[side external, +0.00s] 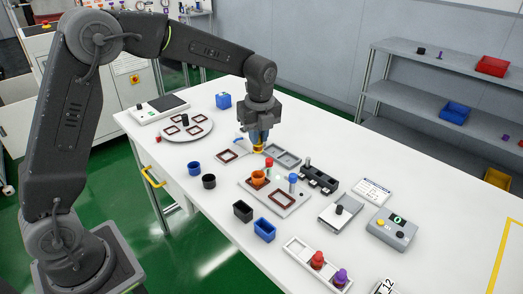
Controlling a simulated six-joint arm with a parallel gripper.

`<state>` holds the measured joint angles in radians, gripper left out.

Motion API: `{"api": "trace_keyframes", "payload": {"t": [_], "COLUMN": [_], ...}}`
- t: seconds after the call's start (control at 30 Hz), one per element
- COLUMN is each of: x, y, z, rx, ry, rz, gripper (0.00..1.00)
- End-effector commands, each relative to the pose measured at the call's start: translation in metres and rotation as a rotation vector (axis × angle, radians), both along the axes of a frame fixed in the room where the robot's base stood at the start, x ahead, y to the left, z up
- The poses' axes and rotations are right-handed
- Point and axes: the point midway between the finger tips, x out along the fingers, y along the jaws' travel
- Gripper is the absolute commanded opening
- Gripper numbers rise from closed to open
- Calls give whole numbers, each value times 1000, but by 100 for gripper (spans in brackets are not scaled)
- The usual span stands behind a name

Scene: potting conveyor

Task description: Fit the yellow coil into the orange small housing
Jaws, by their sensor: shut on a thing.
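My gripper (258,139) points down over the white table and is shut on the yellow coil (258,148), which shows just below the fingertips. The orange small housing (258,176) stands upright in a dark red square frame on a light grey plate (262,201). In the picture the coil is above the housing, apart from it. How high the coil hangs cannot be told from this one view. The inside of the housing is too small to make out clearly.
Close by are a red-topped part (269,164), a blue peg (293,180), a grey tray (283,156) and a black rack (319,179). Blue (194,168) and black (209,181) cups stand left. Black (243,210) and blue (264,229) boxes stand in front.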

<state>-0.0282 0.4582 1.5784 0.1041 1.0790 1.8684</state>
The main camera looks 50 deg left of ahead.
Motion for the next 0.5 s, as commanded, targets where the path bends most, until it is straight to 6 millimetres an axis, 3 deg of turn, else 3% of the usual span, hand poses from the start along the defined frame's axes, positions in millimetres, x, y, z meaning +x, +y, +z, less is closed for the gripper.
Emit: {"api": "trace_keyframes", "payload": {"t": [0.17,0.5], "x": [2,1], "y": [3,3], "z": [-9,-47], "rx": [-1,0], "ry": [-2,-1], "rz": [0,-1], "gripper": [0,0]}}
